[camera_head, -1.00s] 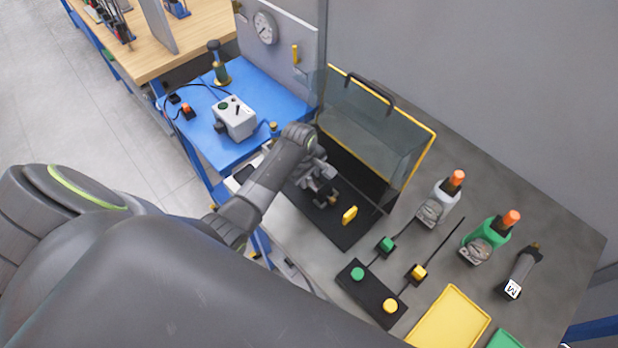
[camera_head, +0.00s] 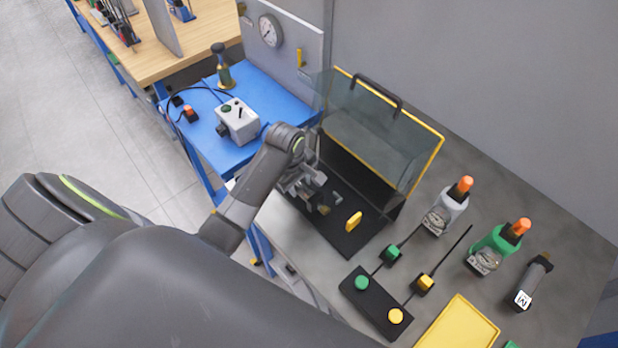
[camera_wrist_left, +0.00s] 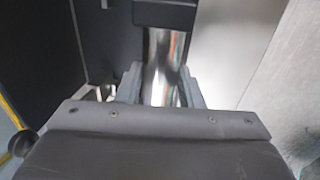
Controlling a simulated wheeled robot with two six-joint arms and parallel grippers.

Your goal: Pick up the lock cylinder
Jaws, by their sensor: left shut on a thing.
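The lock cylinder (camera_wrist_left: 163,62) looks like a shiny metal cylinder in the left wrist view. It stands between the two fingers of my left gripper (camera_wrist_left: 160,88), which is shut on it. In the head view my left gripper (camera_head: 314,192) is over the black base of the open guarded fixture, left of a small yellow block. The cylinder is mostly hidden by the gripper there, and I cannot tell whether it still touches the base. My right gripper is out of view.
The fixture's clear, yellow-edged cover (camera_head: 372,122) stands raised behind the gripper. The yellow block (camera_head: 353,221) stands on the black base (camera_head: 346,243). A button box (camera_head: 375,303), bottles (camera_head: 446,205) and a yellow tray (camera_head: 458,328) lie to the right. A blue bench (camera_head: 262,92) is at left.

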